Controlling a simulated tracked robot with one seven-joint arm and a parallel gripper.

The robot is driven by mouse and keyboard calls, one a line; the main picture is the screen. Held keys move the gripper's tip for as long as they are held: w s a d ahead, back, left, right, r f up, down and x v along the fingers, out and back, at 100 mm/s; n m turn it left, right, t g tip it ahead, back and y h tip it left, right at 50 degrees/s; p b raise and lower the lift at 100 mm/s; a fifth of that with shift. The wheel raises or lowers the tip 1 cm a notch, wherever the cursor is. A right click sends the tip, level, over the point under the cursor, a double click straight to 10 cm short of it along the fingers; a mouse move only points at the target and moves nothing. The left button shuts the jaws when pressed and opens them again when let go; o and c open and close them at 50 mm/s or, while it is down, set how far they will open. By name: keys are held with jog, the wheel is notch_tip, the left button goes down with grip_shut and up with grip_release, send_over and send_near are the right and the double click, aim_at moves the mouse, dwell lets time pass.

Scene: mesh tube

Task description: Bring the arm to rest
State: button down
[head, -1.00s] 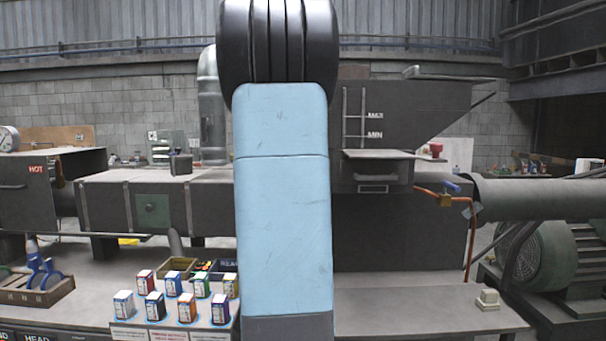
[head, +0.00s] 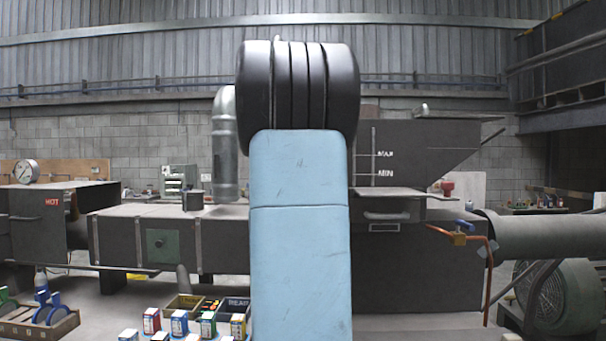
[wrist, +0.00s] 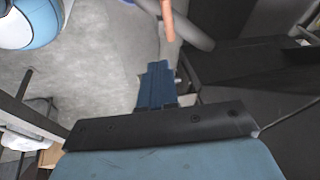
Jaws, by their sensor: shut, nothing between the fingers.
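My arm's pale blue link and black ribbed joint stand upright in the middle of the head view and hide part of the machine behind. My gripper is out of sight there. In the wrist view my gripper (wrist: 157,85) shows as narrow blue fingers, shut together and empty. It hangs over grey floor, and nothing visible touches its tips.
A dark machine with a hopper (head: 410,145) marked MAX and MIN spans the head view. Small boxes (head: 208,324) and a wooden rack (head: 40,324) are at the lower left. A copper pipe (head: 489,280) and a green motor (head: 560,297) are at the right.

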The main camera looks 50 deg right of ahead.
dwell(0.3)
jog(key=s+a+f+n+t+y, duration=0.1)
jog(key=a+f+n, duration=0.2)
jog(key=a+n, duration=0.35)
jog(key=s+a+f+n+t, duration=0.1)
jog(key=a+f+n+t, duration=0.2)
jog(key=a, duration=0.6)
jog(key=s+a+f+n+y, duration=0.1)
jog(key=s+a+f+n, duration=0.1)
jog(key=a+f+n, duration=0.45)
jog(key=s+a+f+n+t+y, duration=0.1)
jog(key=s+a+f+n, duration=0.3)
jog(key=a, duration=0.4)
jog(key=s+a+f+n+t+y, duration=0.1)
jog(key=s+a+f+n, duration=0.4)
jog(key=a, duration=0.3)
jog(key=shift+s+a+f+n, duration=0.25)
jog(key=shift+f+n, duration=0.15)
jog(key=shift+f, duration=0.4)
jog(key=shift+d, duration=0.1)
